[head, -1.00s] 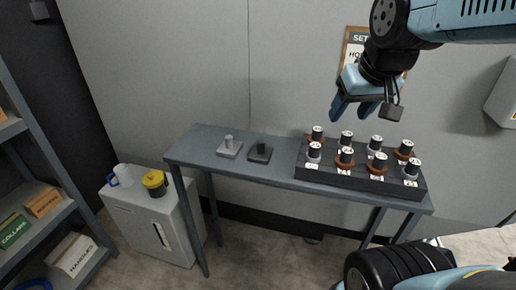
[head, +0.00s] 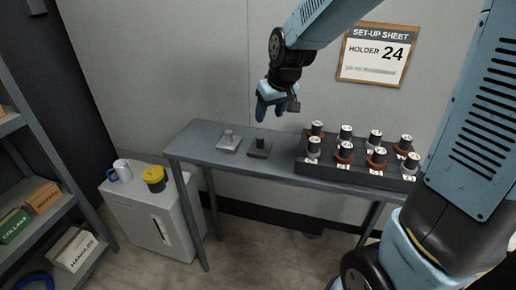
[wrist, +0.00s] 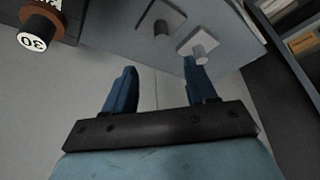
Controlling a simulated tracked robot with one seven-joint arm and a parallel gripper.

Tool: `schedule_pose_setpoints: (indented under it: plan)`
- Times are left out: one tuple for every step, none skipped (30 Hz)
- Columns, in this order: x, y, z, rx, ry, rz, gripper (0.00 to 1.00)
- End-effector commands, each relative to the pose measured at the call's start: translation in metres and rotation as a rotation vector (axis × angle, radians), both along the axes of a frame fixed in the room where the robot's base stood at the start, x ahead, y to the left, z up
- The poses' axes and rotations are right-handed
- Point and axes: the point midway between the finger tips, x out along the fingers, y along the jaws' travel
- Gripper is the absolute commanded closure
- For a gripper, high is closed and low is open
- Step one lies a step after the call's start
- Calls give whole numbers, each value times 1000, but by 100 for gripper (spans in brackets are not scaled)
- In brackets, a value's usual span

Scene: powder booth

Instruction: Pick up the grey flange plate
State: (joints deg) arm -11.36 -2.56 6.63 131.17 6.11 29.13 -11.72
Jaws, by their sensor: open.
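The grey flange plate (head: 228,145), a light square plate with an upright stub, lies on the bench (head: 196,152) left of a dark plate. It also shows in the wrist view (wrist: 208,34), beyond the right fingertip. The dark flange plate (head: 259,152), of similar shape, lies just right of it; the wrist view shows it too (wrist: 151,31). My gripper (head: 270,110) is open and empty, above the bench and apart from both plates, nearer over the dark one. In the wrist view its two blue fingers (wrist: 160,75) stand apart with nothing between them.
A black rack (head: 348,174) with several numbered holders fills the bench's right part. A white cabinet (head: 152,226) with a mug (head: 122,170) and a yellow-lidded container (head: 155,178) stands left of the bench. Shelves (head: 45,185) with boxes are at far left.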

Motion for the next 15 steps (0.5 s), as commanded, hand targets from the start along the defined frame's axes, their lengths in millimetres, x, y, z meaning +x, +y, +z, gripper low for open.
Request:
schedule_pose_setpoints:
  plan:
    - [2, 1, -7, 0, 3, 0, 43]
    - [3, 2, -11, -1, 4, 0, 43]
    - [5, 3, -17, -1, 4, 0, 43]
    - [7, 3, -21, -1, 4, 0, 43]
    - [8, 4, -26, -2, 5, 1, 43]
    - [11, 5, -31, -2, 3, 1, 43]
    - [12, 6, -35, -2, 4, 0, 43]
    - [14, 7, -39, -2, 5, 0, 43]
    - [16, 7, -45, -2, 4, 0, 43]
    - [17, 8, -49, -2, 4, 0, 43]
    - [18, 9, -53, -2, 5, 0, 43]
    - [21, 10, -57, -1, 3, -1, 43]
    - [22, 10, -60, -1, 3, -1, 43]
    - [23, 11, -63, -1, 4, -1, 43]
    - [24, 11, -66, -1, 3, -1, 43]
